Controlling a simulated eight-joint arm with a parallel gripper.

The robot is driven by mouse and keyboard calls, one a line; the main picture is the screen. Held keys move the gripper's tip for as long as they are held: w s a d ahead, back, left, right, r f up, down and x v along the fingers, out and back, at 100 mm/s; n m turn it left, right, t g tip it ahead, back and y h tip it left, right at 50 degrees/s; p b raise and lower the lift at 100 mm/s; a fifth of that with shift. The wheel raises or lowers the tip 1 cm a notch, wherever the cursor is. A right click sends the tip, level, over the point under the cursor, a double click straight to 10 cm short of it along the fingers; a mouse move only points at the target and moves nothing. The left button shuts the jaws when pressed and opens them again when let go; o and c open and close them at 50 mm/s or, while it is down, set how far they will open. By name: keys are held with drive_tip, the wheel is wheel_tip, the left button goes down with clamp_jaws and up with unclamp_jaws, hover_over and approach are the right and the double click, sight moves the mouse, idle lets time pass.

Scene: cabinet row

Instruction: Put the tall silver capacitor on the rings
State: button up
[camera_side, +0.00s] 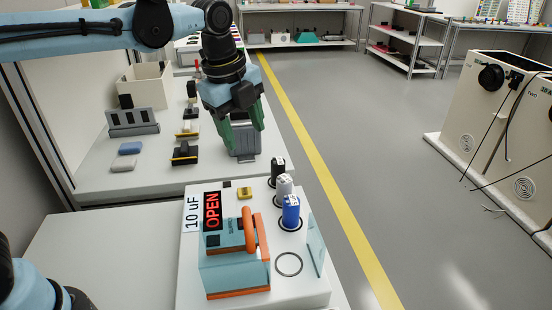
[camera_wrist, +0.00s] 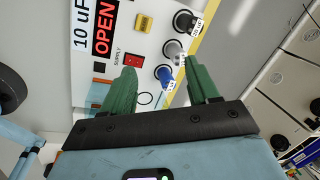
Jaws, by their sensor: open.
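The silver capacitor (camera_side: 285,187) stands upright on the white panel, between a black capacitor (camera_side: 277,167) and a blue capacitor (camera_side: 291,211). In the wrist view the silver one (camera_wrist: 173,51) shows beyond the blue one (camera_wrist: 165,74), with the black one (camera_wrist: 185,20) farther off. An empty dark ring outline (camera_side: 289,264) lies on the panel in front of the blue capacitor, and it also shows in the wrist view (camera_wrist: 145,98). Rings partly show around the capacitors' bases. My gripper (camera_side: 243,136) is open and empty, its green fingers pointing down, apart from the capacitors.
A teal box with an orange handle (camera_side: 253,230) stands left of the ring. A clear upright plate (camera_side: 316,245) stands at the panel's right edge. The "OPEN" display (camera_side: 212,211) is at left. A grey box (camera_side: 244,148) is behind my fingers.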

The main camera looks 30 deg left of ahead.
drive_tip(key=s+a+f+n+t, duration=0.2)
drive_tip(key=s+n, duration=0.4)
drive_tip(key=n, duration=0.4)
drive_tip(key=s+a+f+n+t, duration=0.2)
drive_tip(key=s+a+f+n, duration=0.3)
drive_tip(key=n, duration=0.6)
drive_tip(key=shift+s+a+t, duration=0.4)
drive_tip(key=shift+s+a, duration=0.25)
drive_tip(key=shift+a, duration=0.15)
